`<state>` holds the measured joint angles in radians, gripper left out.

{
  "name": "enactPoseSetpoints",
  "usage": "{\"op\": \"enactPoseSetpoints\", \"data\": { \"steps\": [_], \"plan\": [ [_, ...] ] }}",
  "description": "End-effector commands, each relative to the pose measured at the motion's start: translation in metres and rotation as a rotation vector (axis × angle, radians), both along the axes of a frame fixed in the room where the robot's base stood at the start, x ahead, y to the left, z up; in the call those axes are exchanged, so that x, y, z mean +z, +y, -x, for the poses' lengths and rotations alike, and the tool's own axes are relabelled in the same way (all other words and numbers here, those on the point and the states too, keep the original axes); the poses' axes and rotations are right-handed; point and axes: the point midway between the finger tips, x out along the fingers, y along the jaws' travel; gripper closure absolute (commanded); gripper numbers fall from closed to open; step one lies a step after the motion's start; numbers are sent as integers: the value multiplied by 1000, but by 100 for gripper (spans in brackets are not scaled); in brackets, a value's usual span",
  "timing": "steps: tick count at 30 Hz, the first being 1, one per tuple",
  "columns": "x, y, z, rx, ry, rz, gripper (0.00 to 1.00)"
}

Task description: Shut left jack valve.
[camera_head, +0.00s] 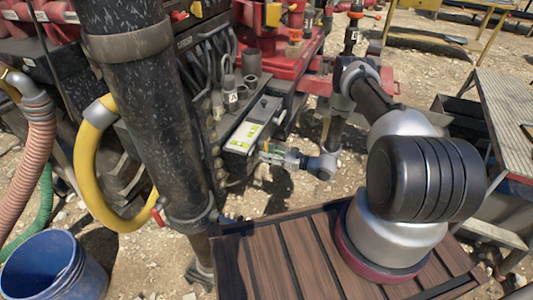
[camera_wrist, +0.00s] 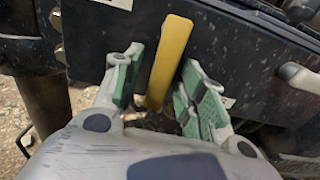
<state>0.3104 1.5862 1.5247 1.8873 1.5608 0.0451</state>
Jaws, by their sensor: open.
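A yellow lever (camera_wrist: 169,60), which looks like a valve handle, stands out from a dark, speckled panel (camera_wrist: 225,50) in the wrist view. I cannot tell for certain that it is the left jack valve. My gripper (camera_wrist: 160,64) is open, with one green-padded finger on each side of the lever. The lever lies between the fingers, nearer the left one; I cannot tell whether it touches a pad. In the head view my gripper (camera_head: 268,153) is at the machine's side, right of the labelled box, and the lever is not clear.
A grey handle (camera_wrist: 302,78) stands to the right on the same panel. In the head view a labelled control box (camera_head: 240,138) is close to my gripper. A thick black cylinder (camera_head: 150,110) with a yellow hose (camera_head: 90,165) stands left. A blue bucket (camera_head: 50,268) is at lower left.

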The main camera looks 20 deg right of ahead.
Motion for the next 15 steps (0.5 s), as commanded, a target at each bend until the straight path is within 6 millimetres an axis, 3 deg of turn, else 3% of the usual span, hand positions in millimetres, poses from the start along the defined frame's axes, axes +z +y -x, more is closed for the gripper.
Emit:
{"op": "enactPoseSetpoints", "data": {
  "steps": [15],
  "plan": [
    [0, -82, 58, -5, 1, -1, 59]
  ]
}}
